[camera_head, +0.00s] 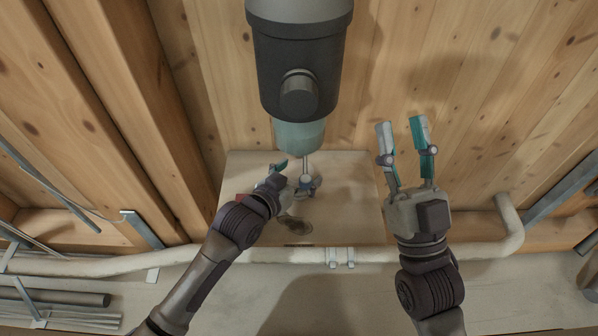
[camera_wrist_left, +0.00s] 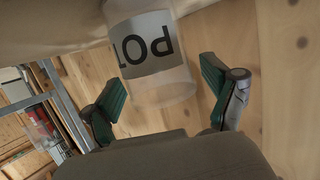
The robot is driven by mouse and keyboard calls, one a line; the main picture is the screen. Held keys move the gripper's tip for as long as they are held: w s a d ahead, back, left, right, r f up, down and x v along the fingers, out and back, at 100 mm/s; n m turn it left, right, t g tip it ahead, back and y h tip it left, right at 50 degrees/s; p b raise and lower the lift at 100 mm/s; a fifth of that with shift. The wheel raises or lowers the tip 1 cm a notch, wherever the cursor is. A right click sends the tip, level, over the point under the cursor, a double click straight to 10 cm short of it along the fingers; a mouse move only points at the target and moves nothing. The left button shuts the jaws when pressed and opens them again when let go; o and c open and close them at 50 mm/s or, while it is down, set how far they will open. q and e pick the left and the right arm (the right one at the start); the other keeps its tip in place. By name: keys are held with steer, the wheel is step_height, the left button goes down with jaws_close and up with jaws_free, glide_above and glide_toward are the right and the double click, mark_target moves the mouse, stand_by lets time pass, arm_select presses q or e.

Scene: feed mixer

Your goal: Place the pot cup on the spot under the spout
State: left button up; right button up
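The clear pot cup (camera_wrist_left: 162,82), with a grey label reading POT upside down, is at the top middle of the left wrist view. My left gripper (camera_wrist_left: 165,95) is open, its green-padded fingers on either side of the cup with visible gaps. In the head view my left gripper (camera_head: 284,177) is over the wooden shelf (camera_head: 352,200), beside the small metal spout (camera_head: 306,181). I cannot clearly make out the cup there. A dark round spot (camera_head: 298,226) shows on the shelf in front of the spout. My right gripper (camera_head: 403,130) is open and empty, right of the shelf.
The large grey mixer (camera_head: 300,60), with a translucent teal lower part (camera_head: 300,136), hangs above the shelf. A pale pipe (camera_head: 290,256) runs along the shelf's front edge. Metal brackets (camera_head: 142,230) stand at the left. The right half of the shelf is clear.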

arm_select(q)
steer(key=shift+r, duration=0.15)
steer(key=shift+s+a+r, duration=0.1)
steer(key=shift+s+a, duration=0.05)
steer(key=p+v, duration=0.2)
steer(key=v, duration=0.3)
steer(key=shift+s+r, duration=0.15)
steer(key=s+a+r+n+t+y+p, duration=0.1)
steer(key=s+a+r+n+y, duration=0.1)
steer(key=a+r, duration=0.3)
steer(key=s+a+r+n+t+y, duration=0.1)
steer(key=s+a+r+n+y, duration=0.1)
steer(key=s+a+r, duration=0.3)
steer(key=shift+s+a+r+t+y+p, duration=0.3)
steer(key=shift+a+r+t+y+p, duration=0.15)
steer(key=shift+a, duration=0.55)
arm_select(e)
step_height(320, 180, down, 15)
steer(key=w+d+g+h, duration=0.1)
steer(key=w+g+h, duration=0.2)
steer(key=g, duration=0.7)
steer(key=shift+d+r, duration=0.2)
arm_select(q)
steer(key=shift+f, duration=0.2)
